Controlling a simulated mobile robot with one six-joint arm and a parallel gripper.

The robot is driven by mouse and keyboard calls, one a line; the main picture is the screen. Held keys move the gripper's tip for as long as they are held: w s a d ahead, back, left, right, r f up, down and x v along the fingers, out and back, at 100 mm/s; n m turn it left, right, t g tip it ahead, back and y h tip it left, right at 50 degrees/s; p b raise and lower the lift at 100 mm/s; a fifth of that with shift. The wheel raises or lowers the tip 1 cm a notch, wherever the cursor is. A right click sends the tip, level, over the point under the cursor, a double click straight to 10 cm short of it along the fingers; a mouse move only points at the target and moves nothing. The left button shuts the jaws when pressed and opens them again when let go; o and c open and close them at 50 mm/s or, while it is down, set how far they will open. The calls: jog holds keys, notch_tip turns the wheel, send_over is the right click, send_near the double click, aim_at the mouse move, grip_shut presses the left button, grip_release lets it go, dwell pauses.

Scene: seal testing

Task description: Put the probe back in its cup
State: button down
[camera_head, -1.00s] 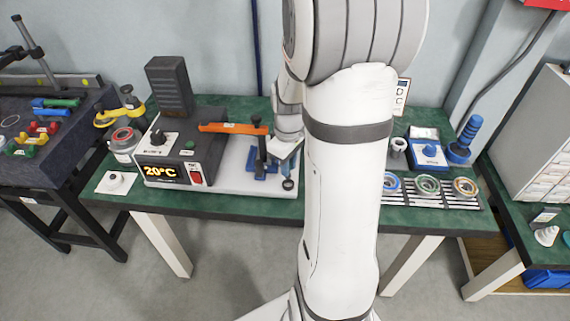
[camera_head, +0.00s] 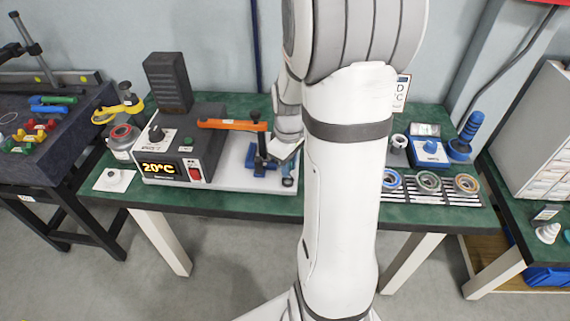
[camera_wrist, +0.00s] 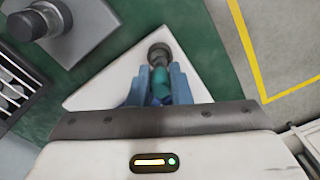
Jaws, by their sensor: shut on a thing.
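My gripper (camera_wrist: 158,88) shows in the wrist view with its two blue fingers shut on the probe (camera_wrist: 160,78), a small teal-blue piece between them. A dark grey round piece (camera_wrist: 159,52) sits just beyond the fingertips, over the white base plate; it looks like the cup, but I cannot tell how far the probe is inside it. In the head view my gripper (camera_head: 288,170) is at the front right corner of the white base plate (camera_head: 233,180), partly hidden by my arm.
The tester (camera_head: 185,150), reading 20°C, stands left with an orange lever (camera_head: 232,125) and blue clamp (camera_head: 262,160) close to my gripper. A grey cylinder (camera_wrist: 45,20) on a plate shows in the wrist view.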

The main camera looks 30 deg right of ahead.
jog(key=shift+f, duration=0.5)
jog(key=shift+f+b, duration=0.6)
jog(key=shift+b, duration=0.1)
jog(key=c, duration=1.3)
grip_release()
jog(key=shift+o, duration=0.2)
jog(key=shift+r, duration=0.1)
notch_tip(320, 180, up, 8)
jog(key=p, duration=0.6)
jog(key=shift+s, duration=0.1)
